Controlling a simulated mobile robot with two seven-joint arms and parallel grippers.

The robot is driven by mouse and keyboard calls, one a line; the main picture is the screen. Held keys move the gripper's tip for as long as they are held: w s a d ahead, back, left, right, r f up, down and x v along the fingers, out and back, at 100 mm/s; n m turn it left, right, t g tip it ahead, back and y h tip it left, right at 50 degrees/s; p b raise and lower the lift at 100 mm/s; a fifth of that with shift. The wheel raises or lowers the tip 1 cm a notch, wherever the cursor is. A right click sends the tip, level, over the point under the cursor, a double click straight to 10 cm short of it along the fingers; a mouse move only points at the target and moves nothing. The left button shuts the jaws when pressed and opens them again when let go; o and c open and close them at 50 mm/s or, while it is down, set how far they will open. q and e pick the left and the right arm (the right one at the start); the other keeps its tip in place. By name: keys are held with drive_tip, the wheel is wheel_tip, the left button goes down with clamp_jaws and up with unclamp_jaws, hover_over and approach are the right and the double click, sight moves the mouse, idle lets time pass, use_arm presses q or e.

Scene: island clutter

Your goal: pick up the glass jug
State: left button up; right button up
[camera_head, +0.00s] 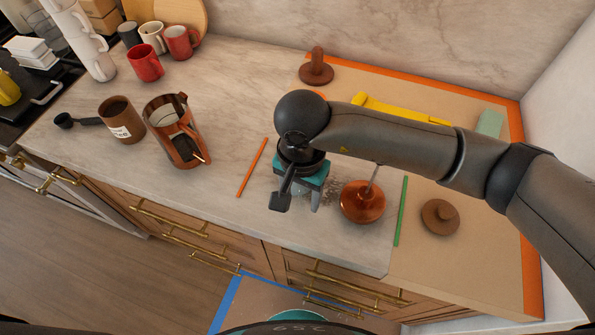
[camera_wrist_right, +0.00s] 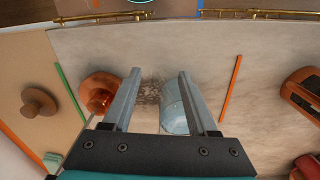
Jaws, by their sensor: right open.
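The glass jug (camera_wrist_right: 173,108) is a clear, pale-blue piece on the worktop in the right wrist view. It appears between the spread fingers of my right gripper (camera_wrist_right: 153,85), nearer the right-hand finger. I cannot tell how far below the fingertips it is, and no grip on it shows. In the head view my right gripper (camera_head: 309,198) points down over the worktop, and the arm and gripper hide most or all of the jug. My left gripper is not in view.
A copper vessel (camera_head: 362,201) stands close to the right of the gripper. An orange stick (camera_head: 252,167) and a green stick (camera_head: 401,211) lie either side. A brown container (camera_head: 176,135), a labelled brown mug (camera_head: 121,120) and red mugs (camera_head: 145,62) stand left. Marble between is partly clear.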

sight(302, 209)
drive_tip(key=shift+d+f+p, duration=0.1)
drive_tip(key=shift+f+p, duration=0.35)
drive_tip(key=shift+f, duration=2.85)
drive_tip(key=shift+c, duration=0.4)
clamp_jaws()
drive_tip(key=shift+w+r, duration=0.1)
